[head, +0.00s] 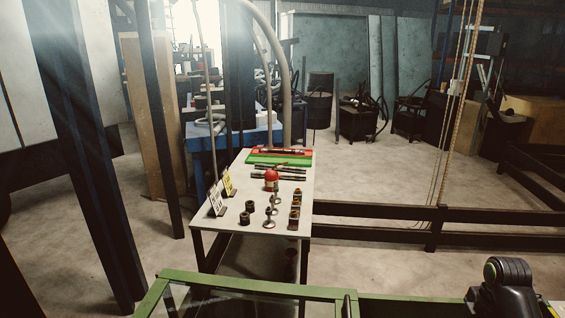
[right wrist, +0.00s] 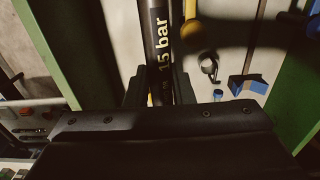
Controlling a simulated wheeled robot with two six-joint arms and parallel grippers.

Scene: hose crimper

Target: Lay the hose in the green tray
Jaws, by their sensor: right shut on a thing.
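My right gripper (right wrist: 157,82) shows in the right wrist view, shut on a black hose (right wrist: 157,30) marked "15 bar". The hose runs up between the fingers and out of the top of the picture; its ends are not seen. In the head view the green tray (head: 262,161) lies at the far end of the narrow white table. My right gripper and the held hose are not seen in the head view. My left gripper is in neither view.
A red tray (head: 306,153) lies just behind the green one. Dark hoses (head: 288,177) lie in front of it. A red-topped item (head: 271,180), several fittings and two sign cards (head: 217,200) stand nearer on the table. A green frame (head: 250,288) crosses the foreground.

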